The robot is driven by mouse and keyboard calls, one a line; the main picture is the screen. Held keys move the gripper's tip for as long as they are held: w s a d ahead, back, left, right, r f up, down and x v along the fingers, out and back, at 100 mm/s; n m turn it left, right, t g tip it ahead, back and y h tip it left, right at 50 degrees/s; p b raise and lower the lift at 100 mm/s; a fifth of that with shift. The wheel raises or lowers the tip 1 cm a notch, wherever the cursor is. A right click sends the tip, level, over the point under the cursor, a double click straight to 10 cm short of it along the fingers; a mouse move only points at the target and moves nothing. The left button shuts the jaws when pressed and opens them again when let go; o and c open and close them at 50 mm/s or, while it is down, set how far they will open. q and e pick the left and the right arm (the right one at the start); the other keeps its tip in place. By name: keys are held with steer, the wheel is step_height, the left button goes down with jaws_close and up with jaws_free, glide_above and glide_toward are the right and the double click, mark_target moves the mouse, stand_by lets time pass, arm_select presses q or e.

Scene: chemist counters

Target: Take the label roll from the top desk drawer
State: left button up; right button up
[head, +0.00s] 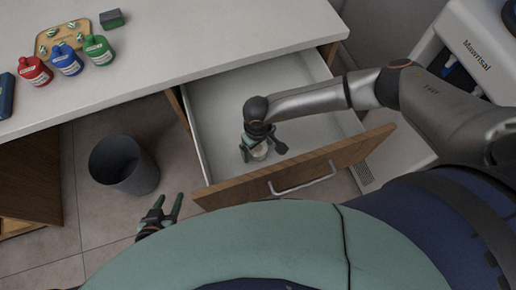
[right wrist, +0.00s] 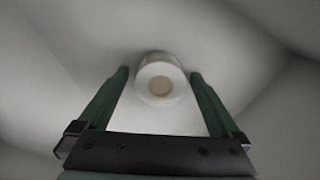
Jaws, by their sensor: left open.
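The top desk drawer (head: 211,118) is pulled open and has a wooden front with a metal handle. The white label roll (head: 260,151) lies inside it, mostly hidden by my right gripper in the head view. In the right wrist view the label roll (right wrist: 160,80) shows its round end and tan core. My right gripper (head: 252,152) is inside the drawer, above the roll. In the wrist view its green fingers (right wrist: 160,78) are apart, one on each side of the roll, with gaps visible. My left gripper (head: 173,208) is open and empty, low and outside the drawer.
The white desktop (head: 190,40) holds red (head: 35,71), blue (head: 66,60) and green (head: 98,50) bottles, a small wooden tray (head: 45,43) and a dark green box (head: 111,19). A grey bin (head: 124,166) stands on the floor left of the drawer. A white machine (head: 440,50) labelled Mawrisal stands at the right.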

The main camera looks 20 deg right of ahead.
steer(key=c, duration=1.4)
steer(key=shift+o, duration=0.2)
steer(key=shift+r, duration=0.15)
